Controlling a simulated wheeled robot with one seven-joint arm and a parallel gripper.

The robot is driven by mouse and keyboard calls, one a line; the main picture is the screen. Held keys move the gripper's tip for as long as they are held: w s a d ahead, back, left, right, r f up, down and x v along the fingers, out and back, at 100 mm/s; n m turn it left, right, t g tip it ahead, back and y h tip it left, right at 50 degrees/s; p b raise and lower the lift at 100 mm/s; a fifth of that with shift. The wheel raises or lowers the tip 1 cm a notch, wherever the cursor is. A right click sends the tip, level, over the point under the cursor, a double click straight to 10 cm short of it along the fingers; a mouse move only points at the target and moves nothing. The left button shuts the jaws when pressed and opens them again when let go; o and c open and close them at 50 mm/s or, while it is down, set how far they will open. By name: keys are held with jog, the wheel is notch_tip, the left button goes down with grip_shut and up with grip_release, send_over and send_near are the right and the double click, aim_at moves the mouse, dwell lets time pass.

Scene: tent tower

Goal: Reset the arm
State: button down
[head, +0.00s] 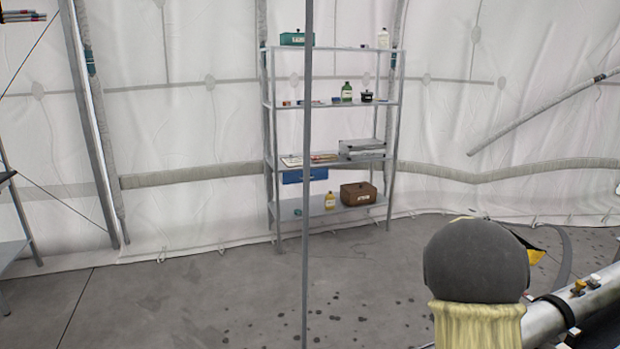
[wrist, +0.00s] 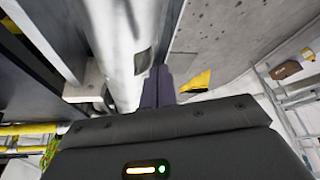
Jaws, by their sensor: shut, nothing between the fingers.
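My gripper (wrist: 157,88) shows in the wrist view as two dark fingers pressed together, with nothing between them. Its black housing with a yellow light and a green light fills the bottom of that view. A pale metal tube (wrist: 121,40) runs close beside the fingers on the left; I cannot tell whether they touch it. A yellow piece (wrist: 195,82) shows just right of the fingers. In the head view I cannot make out the fingers; a dark rounded part with a pale yellow sleeve at the lower right seems to be my arm.
A thin upright pole (head: 306,250) crosses the head view. The grey floor (head: 190,300) is open at left and centre.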

jog(key=s+a+n+y, duration=0.1)
jog(key=s+a+n, duration=0.1)
jog(key=s+a, duration=0.2)
jog(key=s+a+r+n+y+p, duration=0.1)
jog(key=s+a, duration=0.2)
jog(key=a, duration=0.3)
jog(key=s+a+n+y, duration=0.1)
jog(key=s+a+n, duration=0.1)
jog(key=s+a, duration=0.2)
jog(key=shift+s+a+r+n+p, duration=0.3)
jog(key=shift+s+a+p, duration=0.1)
jog(key=shift+a, duration=0.1)
jog(key=s+a+n+g, duration=0.1)
jog(key=s+a+n, duration=0.3)
jog(key=s, duration=0.5)
jog(key=a+p, duration=0.1)
jog(key=a, duration=0.1)
jog(key=shift+s+a+y, duration=0.3)
jog(key=shift+s+y, duration=0.05)
jog(key=shift+y, duration=0.05)
